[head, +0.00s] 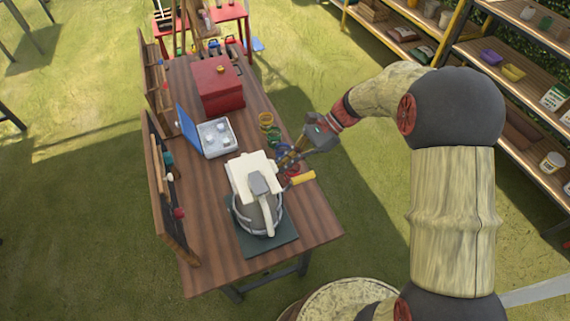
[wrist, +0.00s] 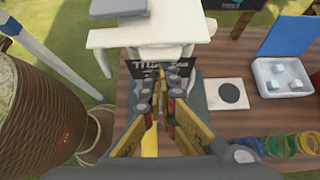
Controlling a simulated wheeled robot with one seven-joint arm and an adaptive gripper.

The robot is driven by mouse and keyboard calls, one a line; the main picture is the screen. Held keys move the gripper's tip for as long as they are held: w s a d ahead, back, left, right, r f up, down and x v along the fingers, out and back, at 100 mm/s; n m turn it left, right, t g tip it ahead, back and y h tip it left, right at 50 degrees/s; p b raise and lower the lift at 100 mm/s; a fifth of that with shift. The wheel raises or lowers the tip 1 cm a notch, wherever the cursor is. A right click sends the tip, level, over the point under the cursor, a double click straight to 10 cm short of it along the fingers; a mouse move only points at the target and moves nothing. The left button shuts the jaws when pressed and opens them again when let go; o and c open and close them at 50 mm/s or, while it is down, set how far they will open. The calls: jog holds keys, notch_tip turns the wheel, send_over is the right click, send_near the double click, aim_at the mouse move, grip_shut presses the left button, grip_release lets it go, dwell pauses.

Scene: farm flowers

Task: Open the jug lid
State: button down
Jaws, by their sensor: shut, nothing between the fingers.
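The jug (head: 262,216) stands upright on a dark mat (head: 279,243) near the front end of the wooden table. Its broad white lid (head: 244,169) covers the top, with a grey piece over it and a pale handle toward the front. I cannot tell how far the lid is raised. The white lid also shows at the top of the wrist view (wrist: 150,37). My gripper (head: 284,166) is shut and empty at the jug's right back side, close to the lid. In the wrist view its fingertips (wrist: 165,72) point toward the jug; contact is not clear.
A yellow-handled tool (head: 302,178) lies beside my gripper. Coloured rings (head: 266,120), an open case (head: 217,138) with a blue lid, and a red toolbox (head: 217,92) stand farther back. An upright board lines the table's left edge. Shelves (head: 510,75) stand at right.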

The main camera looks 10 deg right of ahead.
jog(key=s+a+r+t+h+p, duration=0.1)
jog(key=a+r+t+h+p, duration=0.3)
jog(key=r+h+p, duration=1)
jog(key=s+a+h+b, duration=0.2)
jog(key=a+b, duration=0.1)
jog(key=a, duration=0.5)
jog(key=s+a+r+t+h+b, duration=0.1)
jog(key=s+a+h+b, duration=0.1)
jog(key=a, duration=0.6)
jog(key=shift+s+r+h+b, duration=0.15)
jog(key=shift+s+h+b, duration=0.2)
jog(key=shift+b, duration=0.3)
